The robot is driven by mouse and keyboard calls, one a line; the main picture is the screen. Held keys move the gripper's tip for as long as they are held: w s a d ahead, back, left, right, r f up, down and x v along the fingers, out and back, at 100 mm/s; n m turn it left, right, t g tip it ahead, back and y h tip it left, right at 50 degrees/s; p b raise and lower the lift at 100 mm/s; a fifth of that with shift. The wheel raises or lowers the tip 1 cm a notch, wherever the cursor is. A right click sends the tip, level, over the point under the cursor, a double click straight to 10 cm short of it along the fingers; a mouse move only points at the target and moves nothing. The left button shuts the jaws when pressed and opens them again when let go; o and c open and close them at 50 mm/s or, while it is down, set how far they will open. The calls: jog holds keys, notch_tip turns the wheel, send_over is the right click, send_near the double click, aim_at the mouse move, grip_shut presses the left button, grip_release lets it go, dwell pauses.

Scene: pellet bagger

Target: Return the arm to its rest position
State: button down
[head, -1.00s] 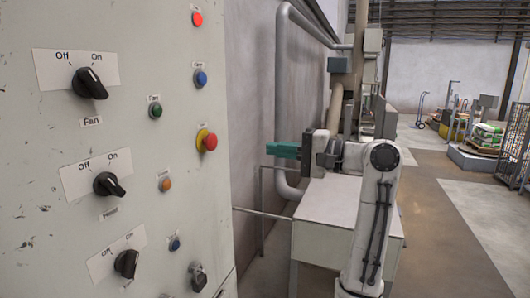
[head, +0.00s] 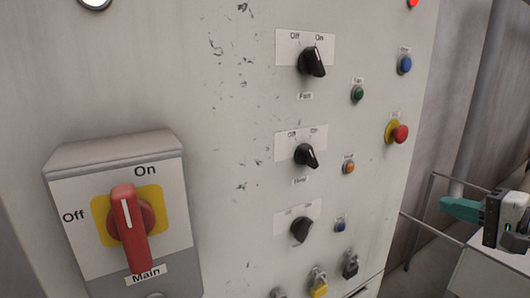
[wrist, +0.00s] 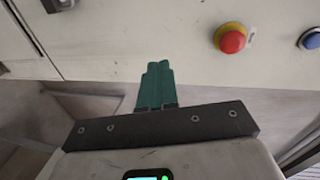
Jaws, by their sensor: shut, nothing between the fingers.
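My gripper (head: 461,209) shows at the right edge of the head view, its teal fingers pointing left toward the control cabinet. It is apart from the cabinet's face. In the wrist view my gripper (wrist: 158,68) has its two teal fingers side by side, closed together, with nothing between them. Most of my arm is cut off by the right edge of the head view.
The grey control cabinet (head: 230,130) fills most of the head view. It carries a red main switch (head: 130,225) with its handle upright, black knobs (head: 312,62), and a red emergency button (head: 398,133). Grey railing (head: 425,215) stands beyond.

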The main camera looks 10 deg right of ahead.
jog(key=s+a+f+n+g+h, duration=0.1)
jog(key=s+a+f+n+g, duration=0.2)
jog(key=f, duration=0.6)
jog(key=s+a+f+g, duration=0.2)
jog(key=a+f, duration=0.3)
jog(key=f, duration=0.4)
jog(key=s+a+f+n+g+h, duration=0.1)
jog(key=s+a+f+n+g, duration=0.2)
jog(key=f, duration=0.6)
jog(key=s+a+f+n+g+h, duration=0.1)
jog(key=s+a+f+n+g, duration=0.1)
jog(key=s+f, duration=0.2)
jog(key=s+a+f+n+g+h, duration=0.1)
jog(key=s+f, duration=0.3)
jog(key=s, duration=0.6)
jog(key=s+a+f+n+g+h, duration=0.1)
jog(key=s+a+f+n+g, duration=0.2)
jog(key=s+f, duration=0.2)
jog(key=s, duration=0.3)
jog(key=shift+n, duration=0.4)
jog(key=shift+a, duration=0.1)
